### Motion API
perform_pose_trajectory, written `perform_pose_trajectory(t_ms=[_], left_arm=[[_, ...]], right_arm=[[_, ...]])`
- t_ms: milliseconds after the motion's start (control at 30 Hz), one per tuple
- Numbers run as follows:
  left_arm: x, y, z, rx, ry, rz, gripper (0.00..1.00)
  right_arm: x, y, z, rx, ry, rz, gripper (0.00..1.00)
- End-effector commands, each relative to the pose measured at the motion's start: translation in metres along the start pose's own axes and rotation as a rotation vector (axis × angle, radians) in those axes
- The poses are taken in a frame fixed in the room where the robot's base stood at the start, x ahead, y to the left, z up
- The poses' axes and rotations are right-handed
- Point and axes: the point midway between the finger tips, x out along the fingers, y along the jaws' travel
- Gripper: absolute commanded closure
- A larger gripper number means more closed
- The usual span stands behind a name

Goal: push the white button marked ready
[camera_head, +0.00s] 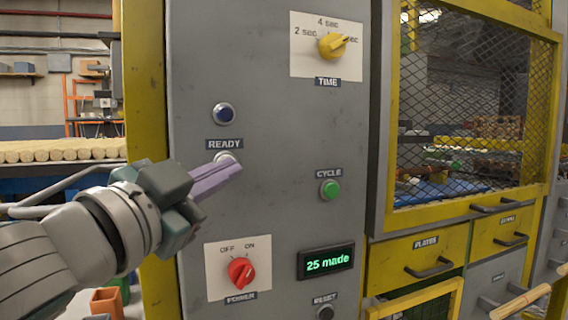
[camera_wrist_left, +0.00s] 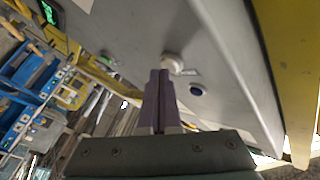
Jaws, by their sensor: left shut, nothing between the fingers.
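The white button (camera_head: 226,157) sits on the grey panel just below the READY label (camera_head: 225,144). It also shows in the left wrist view as a pale round knob (camera_wrist_left: 172,62). My left gripper (camera_head: 238,164) is shut and empty, with its purple fingers side by side. Its fingertips overlap the lower part of the button in the head view. In the left wrist view the fingertips (camera_wrist_left: 159,72) end right beside the button. I cannot tell whether they touch it. My right gripper is in neither view.
A dark blue button (camera_head: 224,113) is above the label. A green CYCLE button (camera_head: 330,188) is to the right. Below are a red POWER knob (camera_head: 241,271) and a display (camera_head: 326,261) reading "25 made". A yellow TIME knob (camera_head: 332,46) is higher up. A yellow mesh guard (camera_head: 470,110) stands right.

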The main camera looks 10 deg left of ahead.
Motion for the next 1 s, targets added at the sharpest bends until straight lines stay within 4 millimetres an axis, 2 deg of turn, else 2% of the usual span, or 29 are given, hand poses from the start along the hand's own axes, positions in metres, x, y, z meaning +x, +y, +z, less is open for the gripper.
perform_pose_trajectory(t_ms=[533,1000], left_arm=[[0.001,-0.001,0.001,0.000,-0.001,-0.001,1.00],[-0.009,0.006,-0.006,0.000,-0.001,-0.001,1.00]], right_arm=[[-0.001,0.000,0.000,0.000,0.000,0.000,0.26],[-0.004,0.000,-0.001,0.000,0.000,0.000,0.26]])
